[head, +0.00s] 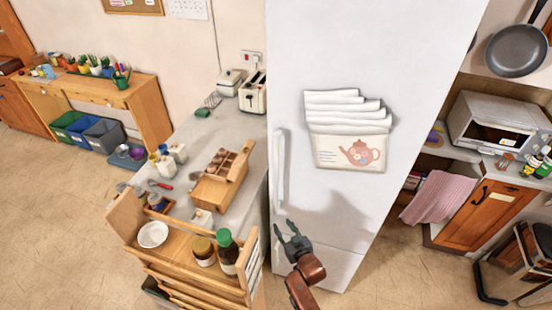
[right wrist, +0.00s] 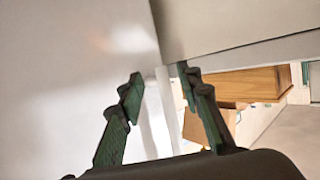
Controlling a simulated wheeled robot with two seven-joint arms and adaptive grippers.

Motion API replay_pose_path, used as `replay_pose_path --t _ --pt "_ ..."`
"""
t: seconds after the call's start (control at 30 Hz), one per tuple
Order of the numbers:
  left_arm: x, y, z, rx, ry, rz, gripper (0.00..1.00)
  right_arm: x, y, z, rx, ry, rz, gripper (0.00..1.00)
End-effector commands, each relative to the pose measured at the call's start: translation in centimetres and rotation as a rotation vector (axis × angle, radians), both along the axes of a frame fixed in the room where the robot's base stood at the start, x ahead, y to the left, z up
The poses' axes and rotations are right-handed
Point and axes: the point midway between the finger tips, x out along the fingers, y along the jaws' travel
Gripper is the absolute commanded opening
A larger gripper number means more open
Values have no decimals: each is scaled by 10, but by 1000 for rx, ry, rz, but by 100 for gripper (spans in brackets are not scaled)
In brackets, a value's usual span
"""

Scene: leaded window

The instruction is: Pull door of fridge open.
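The white fridge (head: 345,60) stands upright in the middle of the head view, its door shut. Its long white vertical handle (head: 279,165) runs along the door's left edge. My right gripper (head: 285,231) is in front of the fridge, near the handle's lower end, with its fingers spread. In the right wrist view the two green-padded fingers (right wrist: 160,79) are apart, close to white surfaces. A pale narrow strip shows between and beyond them; I cannot tell if it is the handle or whether they touch it. My left gripper is not in view.
Left of the fridge is a grey counter (head: 220,128) with a toaster (head: 252,97). A wooden pull-out rack (head: 180,262) with bottles and a bowl juts out near my right gripper. Right of the fridge is a microwave (head: 490,123). Papers hang on the door.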

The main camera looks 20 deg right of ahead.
Motion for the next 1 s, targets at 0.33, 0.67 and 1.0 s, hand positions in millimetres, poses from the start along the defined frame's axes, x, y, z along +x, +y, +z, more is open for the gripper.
replay_pose_path --t 0.33,0.67,1.0 --pt "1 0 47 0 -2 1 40 17 3 264 63 -329 -30 32" --pt "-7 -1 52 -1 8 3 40 45 6 286 70 -358 -32 32" --pt "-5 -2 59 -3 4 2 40 88 8 283 69 -357 -33 32"
